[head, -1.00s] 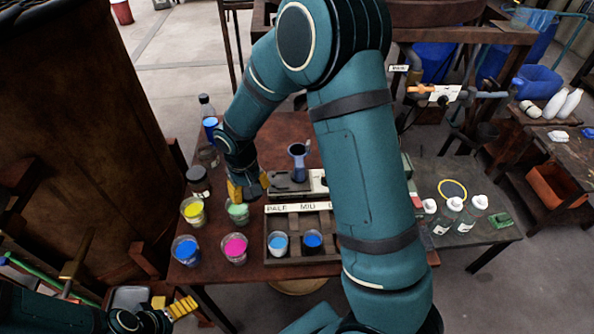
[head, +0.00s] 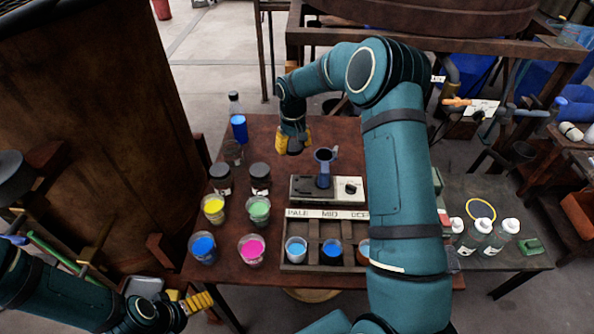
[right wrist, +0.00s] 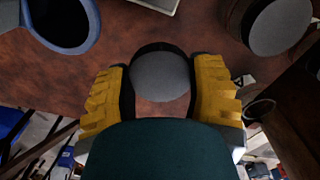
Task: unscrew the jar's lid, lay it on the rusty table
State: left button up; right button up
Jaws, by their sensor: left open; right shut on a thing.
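My right gripper (head: 294,147) is shut on a round dark lid, beyond the grinder on the rusty table (head: 262,135). In the right wrist view the lid (right wrist: 160,76) shows as a grey disc with a dark rim between the yellow fingers. I cannot tell whether it touches the table. Two dark-topped jars stand to the left and nearer: one jar (head: 260,178) beside another jar (head: 220,178). I cannot tell whether the right one's top is a lid or dark contents. My left gripper (head: 197,300) is open and empty off the table's near left corner.
The grinder (head: 325,188) with its blue cup (head: 324,157) stands close to the right gripper. An empty glass (head: 232,152) and a blue bottle (head: 238,125) stand at left. Yellow, green, blue and pink cups and a labelled rack (head: 318,214) fill the front.

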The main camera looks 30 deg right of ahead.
aim_at(294, 172)
notch_tip(294, 172, down, 10)
jog(key=shift+f+b, duration=0.1)
jog(key=shift+b, duration=0.4)
jog(key=o, duration=1.3)
jog(key=shift+c, duration=0.2)
notch_tip(294, 172, up, 12)
jog(key=shift+r+p, duration=0.15)
jog(key=shift+p, duration=0.65)
